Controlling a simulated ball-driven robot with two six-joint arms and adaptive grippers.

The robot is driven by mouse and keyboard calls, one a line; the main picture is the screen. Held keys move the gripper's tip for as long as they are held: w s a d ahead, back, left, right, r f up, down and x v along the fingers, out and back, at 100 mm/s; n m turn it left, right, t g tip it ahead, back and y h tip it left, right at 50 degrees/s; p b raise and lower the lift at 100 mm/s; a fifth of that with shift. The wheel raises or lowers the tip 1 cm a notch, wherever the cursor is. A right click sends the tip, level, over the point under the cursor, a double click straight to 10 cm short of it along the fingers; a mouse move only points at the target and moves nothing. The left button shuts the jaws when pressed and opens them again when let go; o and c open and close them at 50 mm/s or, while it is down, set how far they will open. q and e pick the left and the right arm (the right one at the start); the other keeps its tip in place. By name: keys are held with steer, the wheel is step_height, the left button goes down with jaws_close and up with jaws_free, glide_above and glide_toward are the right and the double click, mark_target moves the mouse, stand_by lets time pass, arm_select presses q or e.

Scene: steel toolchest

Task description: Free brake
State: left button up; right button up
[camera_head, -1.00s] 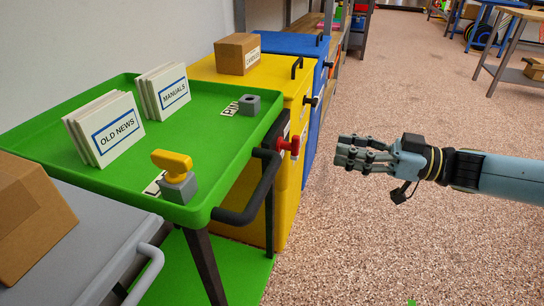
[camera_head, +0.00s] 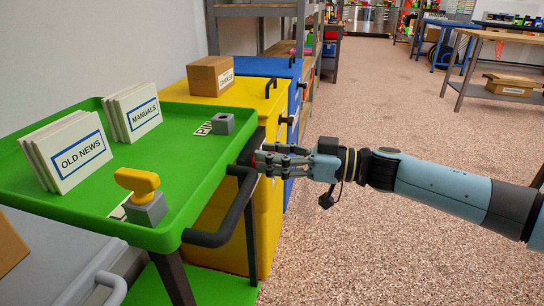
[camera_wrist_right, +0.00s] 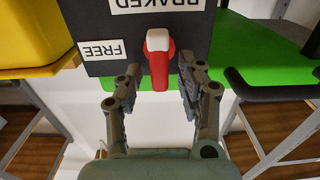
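The red brake lever with a white part (camera_wrist_right: 160,68) shows in the right wrist view, on a dark plate (camera_wrist_right: 105,25) on the green cart's side. The plate has a "BRAKED" label (camera_wrist_right: 155,4) and a "FREE" label (camera_wrist_right: 113,50), both upside down in this view. My right gripper (camera_wrist_right: 160,80) is open, with one finger on each side of the lever and gaps visible. In the head view my right gripper (camera_head: 262,163) is at the cart's right edge, beside the black handle, and mostly hides the lever. My left gripper is not in view.
The green cart tray (camera_head: 190,170) carries "OLD NEWS" (camera_head: 75,155) and "MANUALS" (camera_head: 135,110) stacks, a yellow-topped grey block (camera_head: 142,200) and a grey block (camera_head: 222,123). A black handle bar (camera_head: 225,225) juts out near my gripper.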

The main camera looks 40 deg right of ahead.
steer(key=shift+c, duration=0.2)
jaws_close()
